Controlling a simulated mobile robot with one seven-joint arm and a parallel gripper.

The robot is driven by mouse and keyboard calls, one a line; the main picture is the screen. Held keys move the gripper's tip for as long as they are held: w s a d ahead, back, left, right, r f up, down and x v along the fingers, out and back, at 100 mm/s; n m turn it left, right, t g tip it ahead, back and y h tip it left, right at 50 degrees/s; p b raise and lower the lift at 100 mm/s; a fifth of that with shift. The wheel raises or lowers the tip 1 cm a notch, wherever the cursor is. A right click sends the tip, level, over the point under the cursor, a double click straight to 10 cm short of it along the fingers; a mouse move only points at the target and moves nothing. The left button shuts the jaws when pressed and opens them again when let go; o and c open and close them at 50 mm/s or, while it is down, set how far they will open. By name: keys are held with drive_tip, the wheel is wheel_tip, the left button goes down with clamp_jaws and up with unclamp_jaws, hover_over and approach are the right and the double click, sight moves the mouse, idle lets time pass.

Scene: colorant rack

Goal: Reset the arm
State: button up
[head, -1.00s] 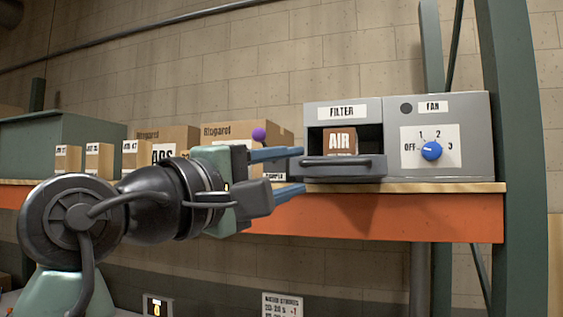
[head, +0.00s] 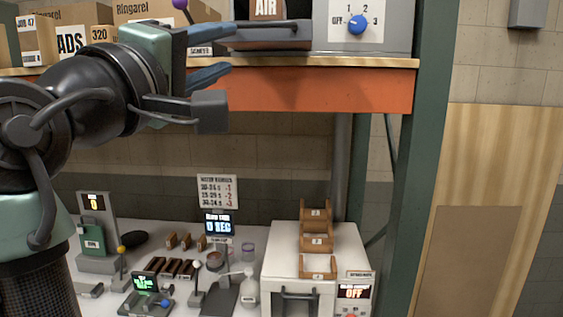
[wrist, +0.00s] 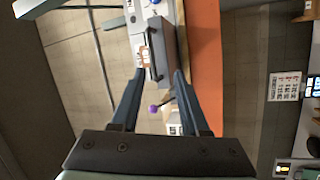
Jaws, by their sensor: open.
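My gripper (head: 212,54) is in the upper left of the head view, in front of the orange-edged shelf. Its two blue fingers are spread apart with nothing between them. In the wrist view, the open fingers (wrist: 153,88) reach toward the grey drawer (wrist: 158,55) with a dark handle. The drawer also shows in the head view (head: 262,40), pulled out, with a brown block marked AIR (head: 266,9) in it. The fingertips look apart from the drawer. A purple ball-topped lever (wrist: 154,108) shows between the fingers in the wrist view, seemingly beyond them.
The fan panel with a blue knob (head: 357,24) is beside the drawer. The orange shelf edge (head: 320,90) runs below them. Lower down, a white bench (head: 75,235) holds several small devices and a white machine (head: 315,250) with wooden holders. A green post (head: 400,200) stands right.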

drive_tip(key=s+d+f+m+t+y+b, duration=0.25)
drive_tip(key=d+f+m+b, duration=0.2)
drive_tip(key=f, duration=0.25)
drive_tip(key=s+d+f+m+t+y+b, duration=0.1)
drive_tip(key=s+d+m+t+y, duration=0.1)
drive_tip(key=s, duration=0.4)
drive_tip(key=s+d+f+m+t+y+b, duration=0.1)
drive_tip(key=s+d+m+t+y+b, duration=0.1)
drive_tip(key=s, duration=0.4)
drive_tip(key=shift+s+d+f+m+t, duration=0.35)
drive_tip(key=shift+m+t, duration=0.3)
drive_tip(key=shift+m, duration=0.3)
